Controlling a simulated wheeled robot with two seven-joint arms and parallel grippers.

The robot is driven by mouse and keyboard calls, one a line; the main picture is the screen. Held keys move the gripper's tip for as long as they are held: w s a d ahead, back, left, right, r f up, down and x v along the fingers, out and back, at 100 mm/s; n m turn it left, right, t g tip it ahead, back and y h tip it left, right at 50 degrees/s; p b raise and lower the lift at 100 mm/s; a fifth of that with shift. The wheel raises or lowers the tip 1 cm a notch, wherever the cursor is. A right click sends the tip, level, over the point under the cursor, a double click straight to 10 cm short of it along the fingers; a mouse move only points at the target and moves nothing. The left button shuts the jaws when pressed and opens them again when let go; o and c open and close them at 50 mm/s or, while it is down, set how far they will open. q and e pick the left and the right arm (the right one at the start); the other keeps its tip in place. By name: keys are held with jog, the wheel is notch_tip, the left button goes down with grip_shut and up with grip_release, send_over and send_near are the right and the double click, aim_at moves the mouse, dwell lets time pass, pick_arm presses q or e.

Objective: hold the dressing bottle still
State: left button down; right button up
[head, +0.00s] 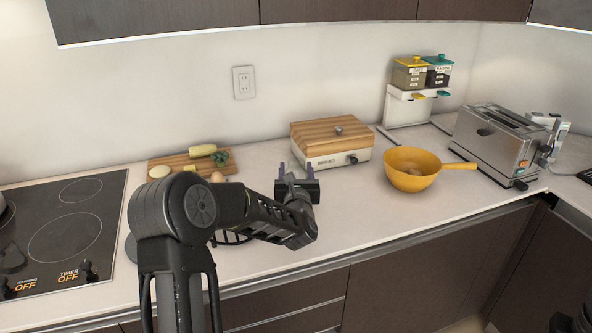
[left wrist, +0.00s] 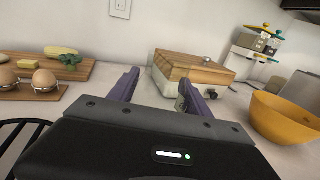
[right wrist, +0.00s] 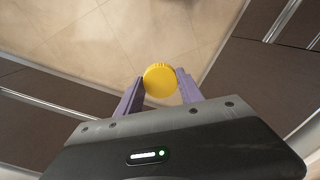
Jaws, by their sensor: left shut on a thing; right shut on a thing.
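The dressing bottle shows in the right wrist view only as a round yellow cap (right wrist: 160,79), seen from above. My right gripper (right wrist: 161,88) is shut on it, one purple finger at each side. The body below the cap is hidden. The bottle hangs over the floor in front of the cabinets. My left gripper (head: 297,172) is over the counter, in front of the wood-topped box; it also shows in the left wrist view (left wrist: 157,85). Its fingers stand apart around something I cannot make out.
A wood-topped white box (head: 331,145) stands behind my left gripper. A yellow pan (head: 410,165) and a steel toaster (head: 497,145) are to the right. A cutting board (head: 180,160) with vegetables, brown eggs (left wrist: 44,78) and a cooktop (head: 65,225) are left.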

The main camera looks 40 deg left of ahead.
pick_arm(q)
jog(key=shift+f, duration=0.1)
pick_arm(e)
jog(key=shift+f, duration=0.2)
pick_arm(q)
jog(key=c, duration=0.9)
grip_release()
jog(key=o, duration=0.4)
jog(key=shift+o, duration=0.2)
jog(key=shift+r, duration=0.2)
pick_arm(e)
jog(key=shift+r, duration=0.25)
pick_arm(q)
jog(key=shift+s+d+f, duration=0.1)
pick_arm(e)
jog(key=shift+f, duration=0.15)
pick_arm(q)
jog(key=b+v, duration=0.3)
jog(key=v, duration=0.8)
jog(key=shift+s+d, duration=0.25)
pick_arm(e)
notch_tip(320, 180, down, 3)
jog(key=shift+r, duration=0.1)
